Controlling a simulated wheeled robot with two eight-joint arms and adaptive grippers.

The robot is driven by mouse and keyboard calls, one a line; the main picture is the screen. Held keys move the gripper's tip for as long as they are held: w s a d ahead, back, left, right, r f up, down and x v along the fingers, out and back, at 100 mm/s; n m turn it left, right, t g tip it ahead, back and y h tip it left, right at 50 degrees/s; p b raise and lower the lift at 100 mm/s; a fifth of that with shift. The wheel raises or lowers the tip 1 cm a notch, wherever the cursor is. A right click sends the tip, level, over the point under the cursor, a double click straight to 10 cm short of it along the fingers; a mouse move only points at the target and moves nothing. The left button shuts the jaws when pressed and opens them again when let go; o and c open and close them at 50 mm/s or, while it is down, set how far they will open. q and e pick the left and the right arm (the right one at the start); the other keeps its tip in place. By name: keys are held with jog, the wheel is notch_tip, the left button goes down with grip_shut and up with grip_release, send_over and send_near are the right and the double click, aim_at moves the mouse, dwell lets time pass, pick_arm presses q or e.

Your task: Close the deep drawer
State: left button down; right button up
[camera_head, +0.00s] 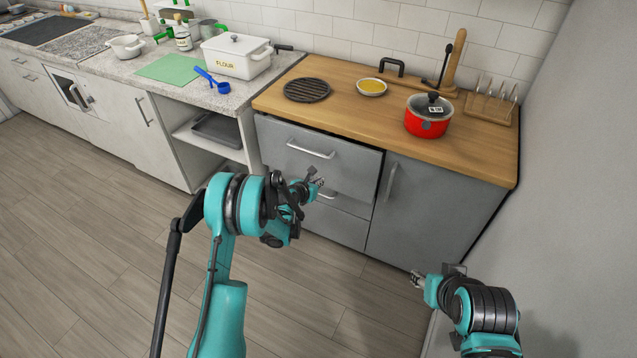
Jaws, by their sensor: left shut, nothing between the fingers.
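A grey drawer unit stands under the wooden worktop. Its top drawer (345,163) has a silver bar handle (311,148), and its front stands out a little from the cabinet, with a dark gap at its right side. Lower drawer fronts (340,222) show below, partly hidden by my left arm. I cannot tell which drawer is the deep one. My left gripper (316,184) is shut and empty in front of the drawers, below the top handle and close to a lower handle (328,196). My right gripper (418,279) is low at the right, apart from the cabinet door; its fingers are too small to judge.
A grey cupboard door (430,208) is right of the drawers, beside a wall (575,200). An open shelf (207,142) is at left. The floor (90,230) is clear.

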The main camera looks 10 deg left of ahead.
aim_at(333, 169)
pick_arm(q)
jog(key=b+x, duration=0.1)
jog(key=x, duration=0.2)
jog(key=b+x, duration=0.1)
jog(key=x, duration=0.2)
jog(key=r+b+x, duration=0.1)
jog(key=x, duration=0.2)
jog(key=shift+w, duration=0.45)
jog(key=shift+w+d, duration=0.2)
jog(key=shift+w, duration=0.2)
jog(key=shift+r, duration=0.15)
pick_arm(e)
notch_tip(333, 169, down, 4)
pick_arm(q)
jog(key=shift+w, duration=0.1)
